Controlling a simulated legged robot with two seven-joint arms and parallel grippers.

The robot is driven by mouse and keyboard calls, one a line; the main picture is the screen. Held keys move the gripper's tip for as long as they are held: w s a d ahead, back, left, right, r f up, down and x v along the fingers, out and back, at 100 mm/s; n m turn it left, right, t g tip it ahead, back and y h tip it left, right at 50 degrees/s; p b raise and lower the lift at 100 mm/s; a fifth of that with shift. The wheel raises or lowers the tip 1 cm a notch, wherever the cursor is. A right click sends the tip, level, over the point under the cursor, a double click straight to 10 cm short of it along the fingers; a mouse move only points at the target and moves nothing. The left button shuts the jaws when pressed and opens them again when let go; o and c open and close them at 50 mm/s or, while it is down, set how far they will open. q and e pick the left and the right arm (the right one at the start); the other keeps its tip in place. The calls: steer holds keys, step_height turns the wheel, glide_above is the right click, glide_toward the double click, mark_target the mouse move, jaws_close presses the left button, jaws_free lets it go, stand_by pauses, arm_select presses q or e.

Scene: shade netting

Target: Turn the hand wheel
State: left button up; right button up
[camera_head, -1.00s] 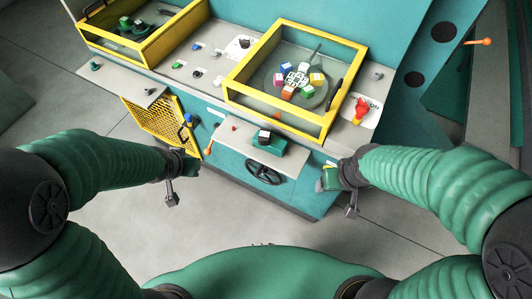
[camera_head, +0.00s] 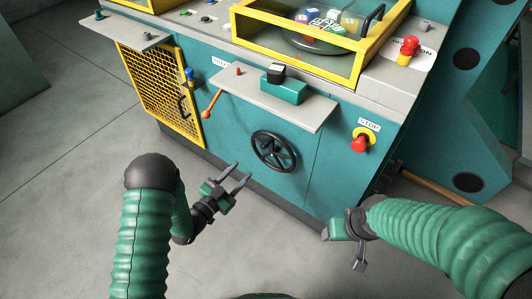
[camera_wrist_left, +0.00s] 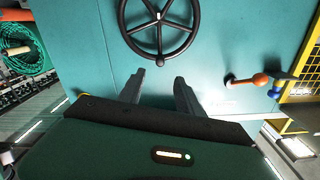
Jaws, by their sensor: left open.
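The hand wheel (camera_head: 274,151) is a black spoked wheel with a small knob, on the teal front panel below a grey shelf. In the left wrist view the wheel (camera_wrist_left: 158,16) is at the top, its upper rim cut off. My left gripper (camera_head: 243,169) is open and empty, to the lower left of the wheel and apart from it. In the left wrist view its two fingers (camera_wrist_left: 160,75) point toward the wheel, with a gap between them. My right gripper (camera_head: 347,238) is to the lower right of the wheel, away from it; its jaw opening is unclear.
The grey shelf (camera_head: 305,113) juts out above the wheel, carrying a green block with a black top (camera_head: 282,86). An orange-knobbed lever (camera_head: 211,105) hangs left. A red stop button (camera_head: 360,144) is right. A yellow mesh door (camera_head: 160,92) stands further left. The floor in front is clear.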

mark_target(262, 149)
arm_select(q)
steer(key=b+x, duration=0.3)
steer(key=x, duration=1.2)
steer(key=shift+f+b, duration=0.1)
steer(key=shift+b, duration=0.3)
steer(key=shift+w+d, duration=0.15)
steer(key=shift+w, duration=0.1)
steer(key=shift+c, duration=0.3)
jaws_close()
